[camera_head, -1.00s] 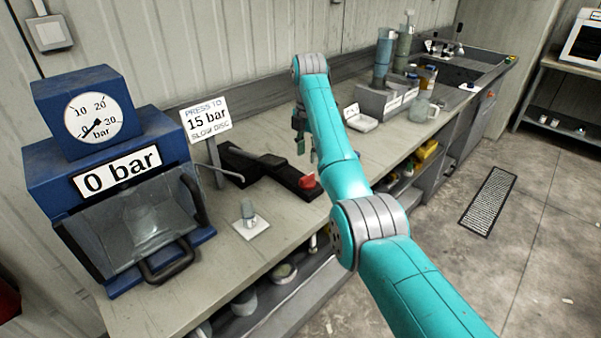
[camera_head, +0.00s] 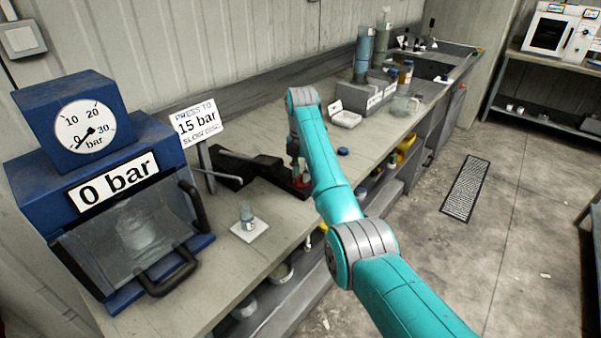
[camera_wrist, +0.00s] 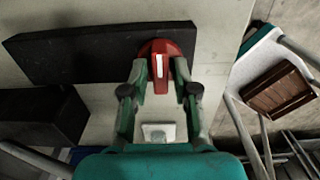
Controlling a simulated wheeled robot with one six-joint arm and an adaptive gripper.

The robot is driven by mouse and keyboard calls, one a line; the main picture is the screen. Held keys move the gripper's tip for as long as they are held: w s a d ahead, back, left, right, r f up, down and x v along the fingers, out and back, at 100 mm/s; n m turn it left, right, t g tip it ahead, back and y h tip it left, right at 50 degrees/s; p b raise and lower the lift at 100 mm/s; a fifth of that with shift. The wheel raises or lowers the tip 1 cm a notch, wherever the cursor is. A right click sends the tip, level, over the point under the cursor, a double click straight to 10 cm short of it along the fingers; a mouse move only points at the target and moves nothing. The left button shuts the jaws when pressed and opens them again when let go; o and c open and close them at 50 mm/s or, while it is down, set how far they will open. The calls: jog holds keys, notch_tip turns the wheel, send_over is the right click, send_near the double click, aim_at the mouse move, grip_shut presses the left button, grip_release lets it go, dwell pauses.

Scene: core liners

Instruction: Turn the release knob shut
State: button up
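The red release knob (camera_wrist: 160,48) is at the right end of a long black base (camera_wrist: 85,53) in the wrist view. Its grip, with a white stripe, points toward the bottom of the picture. My gripper (camera_wrist: 161,68) is open, with one finger on each side of this grip and small gaps that seem to remain. In the head view the knob (camera_head: 302,181) is partly hidden behind my gripper (camera_head: 297,172), which is down at the bench. The blue press (camera_head: 100,180) has a gauge (camera_head: 87,127) near zero and a sign (camera_head: 112,181) reading 0 bar.
A small cylinder on a white plate (camera_head: 250,230) stands in front of the pump. A sign (camera_head: 197,124) reads "press to 15 bar".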

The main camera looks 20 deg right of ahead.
grip_shut()
jog(key=m, duration=0.3)
jog(key=shift+m, duration=0.4)
jog(key=m, duration=0.4)
jog(key=shift+m, duration=0.3)
jog(key=m, duration=0.4)
jog(key=shift+m, duration=0.3)
jog(key=m, duration=0.4)
jog(key=shift+m, duration=0.4)
